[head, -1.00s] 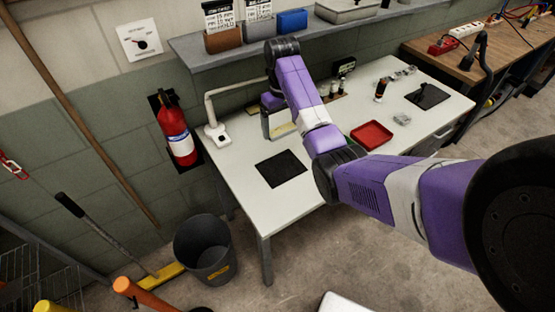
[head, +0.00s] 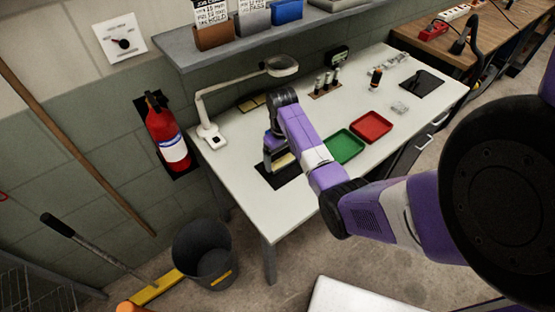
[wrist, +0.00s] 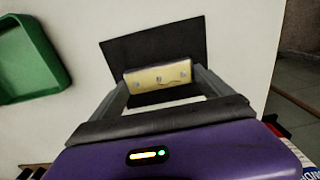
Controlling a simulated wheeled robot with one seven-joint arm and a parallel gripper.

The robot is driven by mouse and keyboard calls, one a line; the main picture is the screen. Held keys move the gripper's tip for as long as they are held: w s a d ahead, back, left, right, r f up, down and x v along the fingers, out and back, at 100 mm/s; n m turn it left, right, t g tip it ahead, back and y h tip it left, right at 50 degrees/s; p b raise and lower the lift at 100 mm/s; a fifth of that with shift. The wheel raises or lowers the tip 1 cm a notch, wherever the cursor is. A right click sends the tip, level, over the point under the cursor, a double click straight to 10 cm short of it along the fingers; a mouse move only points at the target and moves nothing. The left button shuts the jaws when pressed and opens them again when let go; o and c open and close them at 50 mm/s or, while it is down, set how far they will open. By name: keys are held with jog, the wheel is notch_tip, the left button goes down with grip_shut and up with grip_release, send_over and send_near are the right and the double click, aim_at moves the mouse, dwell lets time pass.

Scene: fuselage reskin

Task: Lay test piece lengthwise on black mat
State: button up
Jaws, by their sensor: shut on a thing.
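In the head view my gripper (head: 279,160) is over the black mat (head: 292,178), and the yellow piece (head: 284,161) shows low between the fingers. Whether the piece touches the mat I cannot tell. My arm and fingers hide part of the mat.
A green tray (head: 346,146) and a red tray (head: 371,126) stand to the right on the bench. A white magnifier lamp (head: 207,128) stands behind left, its head above the bench. Small bottles (head: 328,80) stand at the back. A second dark mat (head: 422,84) lies far right.

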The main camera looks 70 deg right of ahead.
jog(key=shift+f, duration=0.4)
jog(key=shift+f, duration=0.15)
jog(key=o, duration=1.1)
